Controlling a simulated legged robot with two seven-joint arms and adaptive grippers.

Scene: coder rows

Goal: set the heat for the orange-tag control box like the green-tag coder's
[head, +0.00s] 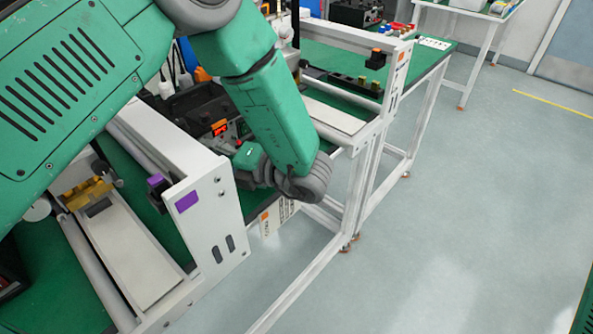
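A black control box (203,112) with a small lit red display stands on the green bench, partly behind my arm; its digits are too small to read. An orange tag (401,54) is on the white end plate of the farther coder (340,38). A purple tag (187,200) is on the nearer coder (215,225). I see no tag that I can tell is green. My green arm comes in from the upper left and bends down in front of the bench. Its gripper (248,166) is beside the control box, mostly hidden by the wrist; its fingers are unclear. My other gripper is not visible.
An orange-marked white label (267,221) hangs at the bench's front edge below my wrist. Another black box (352,12) stands behind the farther coder, near small coloured bins (398,28). A white table (468,38) is at the back. The grey floor at right is clear.

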